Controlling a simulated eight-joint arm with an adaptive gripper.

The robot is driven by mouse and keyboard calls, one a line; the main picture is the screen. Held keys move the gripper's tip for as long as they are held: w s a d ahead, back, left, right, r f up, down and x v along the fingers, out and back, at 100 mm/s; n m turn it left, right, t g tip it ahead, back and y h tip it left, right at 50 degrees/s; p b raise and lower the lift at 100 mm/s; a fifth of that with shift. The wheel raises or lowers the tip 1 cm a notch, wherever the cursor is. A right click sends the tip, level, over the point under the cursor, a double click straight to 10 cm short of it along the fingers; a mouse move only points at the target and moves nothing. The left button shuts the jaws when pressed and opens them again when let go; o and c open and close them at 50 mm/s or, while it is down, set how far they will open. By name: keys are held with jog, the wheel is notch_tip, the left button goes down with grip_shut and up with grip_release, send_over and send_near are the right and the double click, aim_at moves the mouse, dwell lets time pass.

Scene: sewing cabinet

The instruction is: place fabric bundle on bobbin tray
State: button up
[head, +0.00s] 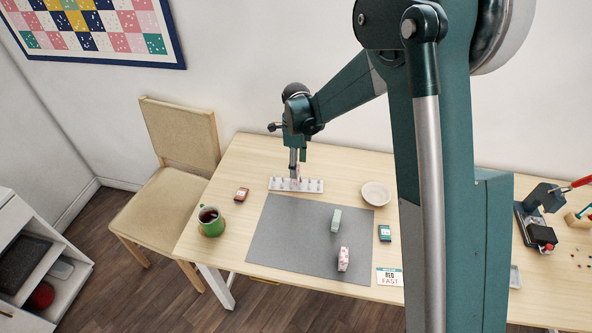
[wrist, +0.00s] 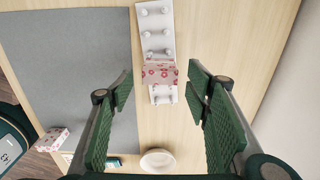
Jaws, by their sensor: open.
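The bobbin tray (head: 315,186) is a white strip with rows of pegs near the table's back edge; it also shows in the wrist view (wrist: 167,47). A pink flowered fabric bundle (wrist: 158,74) rests on the tray across its width, toward one end. My gripper (wrist: 161,92) is open, with one finger on each side of the bundle and clear gaps to it. In the head view my gripper (head: 297,172) is just above the tray and hides most of that bundle. Another pink flowered bundle (head: 343,259) and a pale green bundle (head: 335,220) stand on the grey mat.
The grey mat (head: 290,235) lies in front of the tray. A teal box (head: 384,233) and card (head: 390,277) are at right.

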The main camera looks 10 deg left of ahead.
notch_tip(320, 180, up, 8)
jog(key=shift+p, duration=0.3)
dwell(0.7)
jog(key=s+d+r+n+t, duration=0.2)
jog(key=s+d+r+n, duration=0.3)
jog(key=d+r, duration=0.5)
jog(key=s+d+r+n+t, duration=0.1)
jog(key=s+d+r+n, duration=0.2)
jog(key=s+d+r, duration=0.7)
jog(key=s+d+f+n+t, duration=0.1)
jog(key=s+d+n+t, duration=0.3)
jog(key=s+d+n, duration=0.6)
jog(key=s+d, duration=0.7)
jog(key=d, duration=0.2)
jog(key=shift+s, duration=0.35)
